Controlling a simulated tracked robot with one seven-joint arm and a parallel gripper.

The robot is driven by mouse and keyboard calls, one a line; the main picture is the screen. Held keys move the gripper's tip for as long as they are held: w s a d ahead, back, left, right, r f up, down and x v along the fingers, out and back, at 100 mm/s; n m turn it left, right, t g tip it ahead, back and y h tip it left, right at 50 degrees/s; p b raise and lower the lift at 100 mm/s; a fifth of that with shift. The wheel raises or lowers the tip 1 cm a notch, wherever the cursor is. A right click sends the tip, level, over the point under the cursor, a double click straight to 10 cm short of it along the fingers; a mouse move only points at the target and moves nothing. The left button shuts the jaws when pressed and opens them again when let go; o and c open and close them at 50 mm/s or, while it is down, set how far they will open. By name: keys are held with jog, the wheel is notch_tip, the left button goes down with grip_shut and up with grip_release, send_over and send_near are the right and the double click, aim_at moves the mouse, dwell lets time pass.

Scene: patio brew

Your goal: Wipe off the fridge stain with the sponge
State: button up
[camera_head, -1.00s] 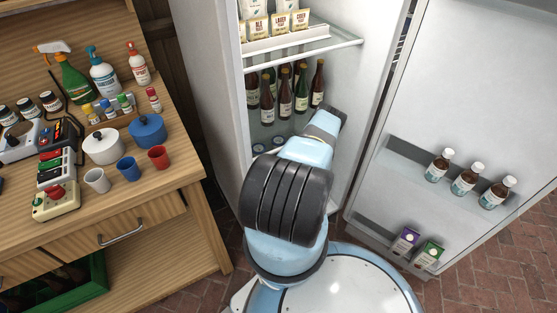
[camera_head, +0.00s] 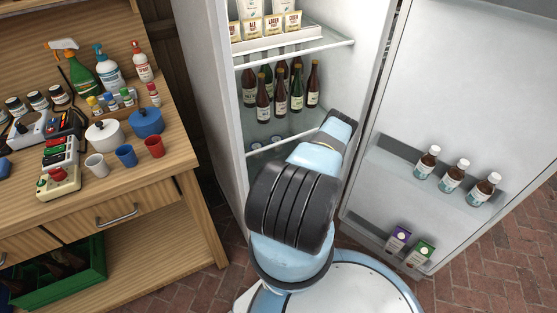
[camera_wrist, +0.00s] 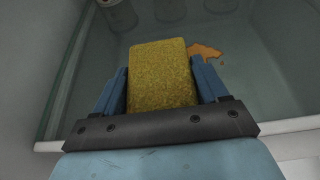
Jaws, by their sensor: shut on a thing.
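A yellow sponge (camera_wrist: 162,75) is held between the blue fingers of my gripper (camera_wrist: 162,88) in the wrist view. The orange-brown stain (camera_wrist: 205,51) lies on a shelf surface (camera_wrist: 255,85) just beyond the sponge's right side. Part of the stain may be hidden behind the sponge. Whether the sponge touches the surface cannot be told. In the head view my arm reaches into the open fridge (camera_head: 212,110), and the arm hides the gripper, sponge and stain.
Several dark bottles (camera_head: 296,88) stand on a fridge shelf above my arm. The fridge door (camera_head: 470,95) is open at right, with bottles (camera_head: 451,176) and cartons (camera_head: 397,239) in its racks. A wooden workbench (camera_head: 150,190) with cups, pots and spray bottles stands at left.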

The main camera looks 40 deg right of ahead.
jog(key=r, duration=0.2)
jog(key=shift+w+d+r, duration=0.1)
jog(key=shift+d+r, duration=0.15)
jog(key=shift+r, duration=0.05)
jog(key=shift+a+r, duration=0.2)
jog(key=shift+r, duration=0.1)
jog(key=r, duration=0.3)
jog(key=shift+w+a+r, duration=0.15)
jog(key=shift+w, duration=0.05)
jog(key=shift+r, duration=0.8)
